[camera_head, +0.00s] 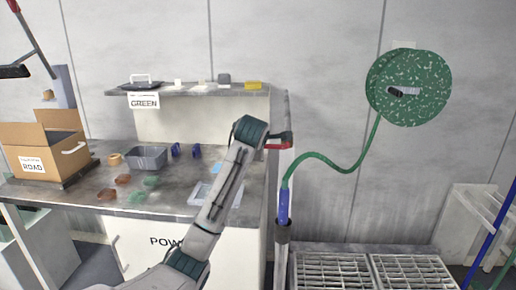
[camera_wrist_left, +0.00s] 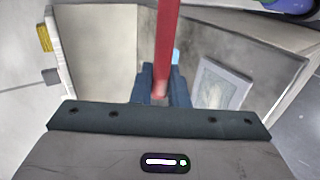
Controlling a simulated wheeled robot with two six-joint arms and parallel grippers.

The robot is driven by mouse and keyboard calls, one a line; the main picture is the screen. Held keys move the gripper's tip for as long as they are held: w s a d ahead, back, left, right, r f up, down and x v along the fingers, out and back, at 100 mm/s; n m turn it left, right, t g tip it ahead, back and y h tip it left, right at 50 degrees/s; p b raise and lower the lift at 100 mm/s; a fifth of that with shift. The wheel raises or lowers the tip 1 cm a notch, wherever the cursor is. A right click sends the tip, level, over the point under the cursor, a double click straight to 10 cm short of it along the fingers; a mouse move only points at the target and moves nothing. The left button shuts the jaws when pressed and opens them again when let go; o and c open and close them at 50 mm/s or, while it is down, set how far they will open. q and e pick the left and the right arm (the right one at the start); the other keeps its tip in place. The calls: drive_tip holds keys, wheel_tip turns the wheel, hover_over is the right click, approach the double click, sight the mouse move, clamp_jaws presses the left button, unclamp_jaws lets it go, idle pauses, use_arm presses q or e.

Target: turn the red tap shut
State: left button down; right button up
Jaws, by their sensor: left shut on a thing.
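The red tap (camera_head: 279,146) is at the top of the post to the right of the bench, where the green hose joins. My left gripper (camera_head: 272,139) reaches it from the left, with the arm rising from the bottom of the head view. In the left wrist view the tap's red lever (camera_wrist_left: 167,40) runs straight between the dark fingers of my left gripper (camera_wrist_left: 162,88), which are shut on it. The tap's body is mostly hidden in the head view. My right gripper is not in view.
A green hose (camera_head: 345,168) runs from the blue grip (camera_head: 283,206) to the wall reel (camera_head: 425,90). The bench (camera_head: 60,195) holds a cardboard box (camera_head: 30,160), a grey bin (camera_head: 147,158) and small coloured pieces. Metal grates (camera_head: 335,272) lie at lower right.

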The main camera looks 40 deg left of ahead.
use_arm(q)
drive_tip(key=shift+f, duration=0.15)
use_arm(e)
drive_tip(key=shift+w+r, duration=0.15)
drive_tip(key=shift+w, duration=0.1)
use_arm(q)
drive_tip(key=c, duration=1.5)
unclamp_jaws()
drive_tip(key=shift+s+d+r, duration=0.2)
drive_tip(key=shift+s+r, duration=0.05)
drive_tip(key=shift+s, duration=0.05)
drive_tip(key=b+v, duration=0.1)
drive_tip(key=v, duration=0.9)
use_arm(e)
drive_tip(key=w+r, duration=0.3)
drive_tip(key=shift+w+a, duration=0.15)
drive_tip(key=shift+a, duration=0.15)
